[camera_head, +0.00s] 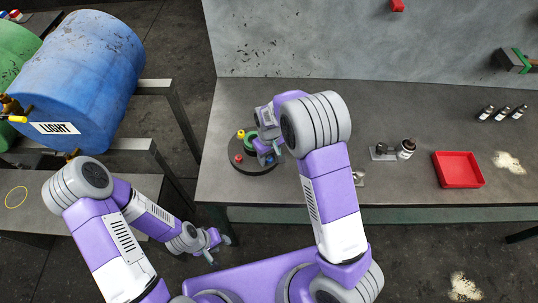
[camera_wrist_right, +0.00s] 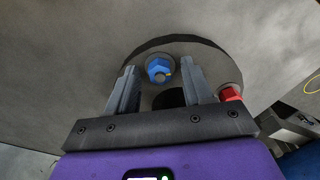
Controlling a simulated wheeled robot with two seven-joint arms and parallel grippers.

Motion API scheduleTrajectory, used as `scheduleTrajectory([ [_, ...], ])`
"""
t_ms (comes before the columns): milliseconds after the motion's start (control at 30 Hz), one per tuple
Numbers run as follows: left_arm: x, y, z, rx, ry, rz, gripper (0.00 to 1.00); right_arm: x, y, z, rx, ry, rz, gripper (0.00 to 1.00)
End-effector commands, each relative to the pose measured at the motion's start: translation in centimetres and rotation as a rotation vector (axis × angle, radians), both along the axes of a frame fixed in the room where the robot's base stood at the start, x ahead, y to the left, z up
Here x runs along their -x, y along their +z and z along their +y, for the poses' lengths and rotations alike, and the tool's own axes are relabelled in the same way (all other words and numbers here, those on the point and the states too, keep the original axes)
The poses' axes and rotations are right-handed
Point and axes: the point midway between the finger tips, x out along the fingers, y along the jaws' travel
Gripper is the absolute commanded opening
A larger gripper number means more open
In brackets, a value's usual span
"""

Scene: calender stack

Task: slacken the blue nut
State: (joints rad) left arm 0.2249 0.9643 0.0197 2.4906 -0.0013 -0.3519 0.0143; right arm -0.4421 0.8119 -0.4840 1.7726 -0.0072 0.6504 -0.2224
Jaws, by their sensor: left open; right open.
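The blue nut (camera_wrist_right: 158,70) is a hex head on a round dark base (camera_wrist_right: 200,52). It has a small yellow mark on its side. In the right wrist view it shows between the two fingers of my right gripper (camera_wrist_right: 163,76), near their tips. The fingers are apart, and I see no clear contact with the nut. In the head view my right gripper (camera_head: 270,155) is low over the round base (camera_head: 252,167), and the arm partly hides the base. My left gripper (camera_head: 223,240) is open and empty, off the table's front edge.
A red nut (camera_wrist_right: 230,93) sits on the base close to my right finger. A yellow piece (camera_head: 241,134) and a green ring (camera_head: 250,145) are also on the base. A red tray (camera_head: 458,169) and small bottles (camera_head: 502,113) stand further right. A blue barrel (camera_head: 85,75) is at left.

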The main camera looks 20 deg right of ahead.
Motion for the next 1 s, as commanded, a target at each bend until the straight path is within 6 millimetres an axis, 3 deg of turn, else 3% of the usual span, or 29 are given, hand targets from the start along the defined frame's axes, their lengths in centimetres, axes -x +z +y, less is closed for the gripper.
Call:
scheduleTrajectory([
  [133,0.0,0.01,-0.01,0.0,0.0,0.0,0.43,0.0,0.02,0.0,0.0,0.0,0.0,0.51],
  [467,0.0,0.01,-0.01,0.0,0.0,0.0,0.43,0.0,0.05,0.0,0.0,0.0,0.0,0.01],
  [767,0.0,-0.05,0.0,0.0,0.0,0.0,0.43,-0.02,0.06,-0.02,-0.001,0.026,-0.001,0.0],
  [1000,0.0,-0.31,-0.01,0.0,0.0,0.0,0.43,-0.02,0.03,-0.07,-0.001,0.144,-0.001,0.0],
])
